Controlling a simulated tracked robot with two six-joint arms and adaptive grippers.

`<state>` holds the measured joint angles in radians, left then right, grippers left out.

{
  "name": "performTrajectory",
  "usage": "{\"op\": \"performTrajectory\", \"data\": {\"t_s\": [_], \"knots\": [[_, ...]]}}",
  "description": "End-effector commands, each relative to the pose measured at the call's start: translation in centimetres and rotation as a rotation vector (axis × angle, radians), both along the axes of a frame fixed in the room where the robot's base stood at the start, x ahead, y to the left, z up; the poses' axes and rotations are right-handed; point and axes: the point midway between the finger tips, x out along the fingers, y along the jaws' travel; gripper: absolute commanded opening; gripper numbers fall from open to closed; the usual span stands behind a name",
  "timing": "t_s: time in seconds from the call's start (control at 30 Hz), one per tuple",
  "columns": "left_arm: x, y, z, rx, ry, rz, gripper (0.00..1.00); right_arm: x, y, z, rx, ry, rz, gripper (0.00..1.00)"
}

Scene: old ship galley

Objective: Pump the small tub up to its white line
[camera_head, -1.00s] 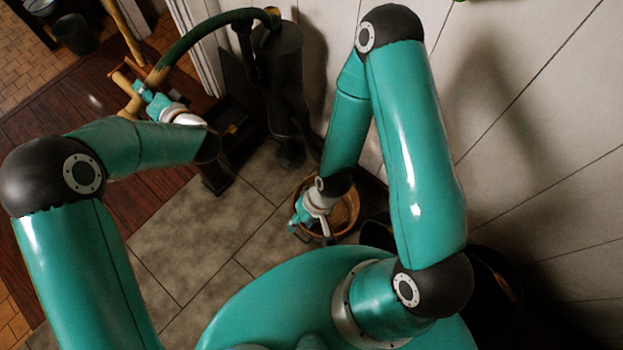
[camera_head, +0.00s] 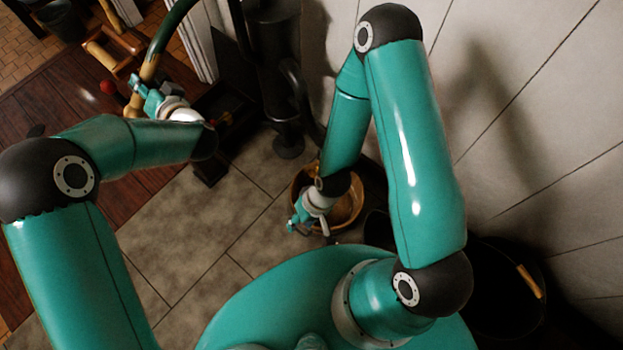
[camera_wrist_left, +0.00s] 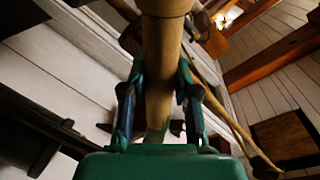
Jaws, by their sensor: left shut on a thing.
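The dark pump (camera_head: 272,50) stands against the wall at the top middle of the head view, its top cut off. Its curved green lever (camera_head: 170,28) ends in a wooden grip (camera_head: 148,70). My left gripper (camera_head: 145,92) is shut around this grip. In the left wrist view the wooden grip (camera_wrist_left: 162,60) runs between the two fingers (camera_wrist_left: 158,110). The small wooden tub (camera_head: 361,200) stands on the floor below the pump, partly behind my right arm. My right gripper (camera_head: 299,216) is at the tub's near left rim; its fingers are too small to read. I cannot make out the white line.
A dark bucket (camera_head: 500,322) with a wooden handle grip stands at the lower right, partly behind my right arm. A red ball (camera_head: 107,87) and a wooden frame (camera_head: 112,50) are at the upper left. The grey tiled floor (camera_head: 200,235) in the middle is clear.

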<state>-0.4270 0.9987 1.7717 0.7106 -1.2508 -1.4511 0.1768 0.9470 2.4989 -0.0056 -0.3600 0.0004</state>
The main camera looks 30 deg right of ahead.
Motion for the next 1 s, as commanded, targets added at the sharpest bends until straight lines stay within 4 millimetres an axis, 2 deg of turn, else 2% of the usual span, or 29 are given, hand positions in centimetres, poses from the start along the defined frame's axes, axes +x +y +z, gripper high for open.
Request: {"op": "performTrajectory", "data": {"t_s": [0.03, 0.27, 0.37, 0.8, 0.9, 1.0], "knots": [[-0.1, 0.0, -0.5, 0.0, 0.008, -0.002, 0.0, 0.0, 0.0, -0.1, 0.0, 0.0, 0.0, 0.4], [-0.1, 0.1, -0.4, 0.002, 0.011, 0.0, 0.0, 0.0, 0.0, 0.0, 0.0, -0.001, 0.0, 0.4], [-0.1, 0.0, -1.0, -0.008, 0.008, 0.001, 0.0, 0.0, 0.0, -0.6, 0.0, -0.001, 0.0, 0.4], [0.8, -3.0, -8.0, -0.236, -0.068, -0.004, 0.0, 0.0, 0.0, -9.1, 0.0, 0.0, 0.0, 0.4], [1.0, -3.6, -8.9, -0.281, -0.083, -0.006, 0.0, 0.0, 0.0, -10.4, 0.0, 0.0, 0.0, 0.4], [1.1, -3.9, -9.1, -0.306, -0.091, -0.005, 0.0, 0.0, 0.0, -10.8, 0.0, 0.0, 0.0, 0.4]]}}
